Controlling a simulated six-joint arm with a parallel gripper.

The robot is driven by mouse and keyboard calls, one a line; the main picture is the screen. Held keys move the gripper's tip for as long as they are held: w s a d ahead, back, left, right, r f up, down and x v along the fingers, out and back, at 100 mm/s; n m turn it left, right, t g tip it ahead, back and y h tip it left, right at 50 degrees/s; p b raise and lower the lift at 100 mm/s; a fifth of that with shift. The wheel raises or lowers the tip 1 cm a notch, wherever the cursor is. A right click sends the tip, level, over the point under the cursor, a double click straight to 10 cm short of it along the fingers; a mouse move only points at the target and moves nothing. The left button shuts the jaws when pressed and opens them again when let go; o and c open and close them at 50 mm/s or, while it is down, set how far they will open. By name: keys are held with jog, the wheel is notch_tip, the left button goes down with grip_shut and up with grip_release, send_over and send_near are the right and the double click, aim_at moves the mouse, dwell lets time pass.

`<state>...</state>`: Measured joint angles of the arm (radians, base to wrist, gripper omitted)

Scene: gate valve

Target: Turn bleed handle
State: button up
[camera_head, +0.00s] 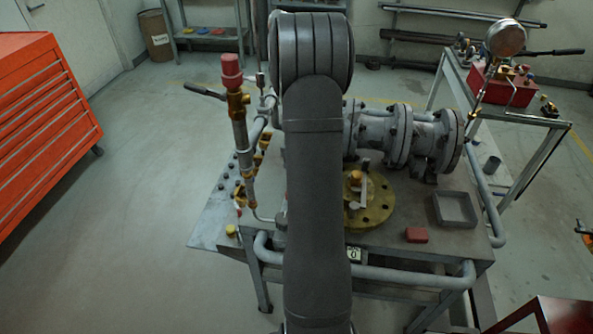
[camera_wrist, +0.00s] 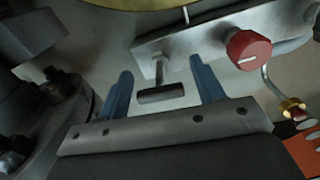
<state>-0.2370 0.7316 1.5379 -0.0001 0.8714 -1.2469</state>
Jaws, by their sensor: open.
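In the wrist view my gripper (camera_wrist: 161,68) is open, with one blue finger on each side of a small dark T-bar handle (camera_wrist: 160,94), which looks like the bleed handle. The bar lies crosswise between the fingers, with a gap on both sides, and neither finger clearly touches it. Its thin stem joins a grey metal block (camera_wrist: 205,42). A red round knob (camera_wrist: 248,50) with a white line sits on the same block, right of the fingers. In the head view my arm hides the gripper and the handle.
A flanged grey valve body (camera_head: 400,135) lies on the bench, with a yellow flange (camera_head: 375,208), an empty grey tray (camera_head: 455,209) and a red block (camera_head: 416,235) nearby. A red-capped upright fitting (camera_head: 236,100) stands left of my arm. Dark bolted flanges (camera_wrist: 60,95) are close left of my gripper.

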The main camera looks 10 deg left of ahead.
jog(key=c, duration=1)
jog(key=shift+m, duration=0.4)
jog(key=m, duration=0.7)
jog(key=shift+m, duration=0.3)
jog(key=m, duration=0.4)
jog(key=shift+m, duration=2.3)
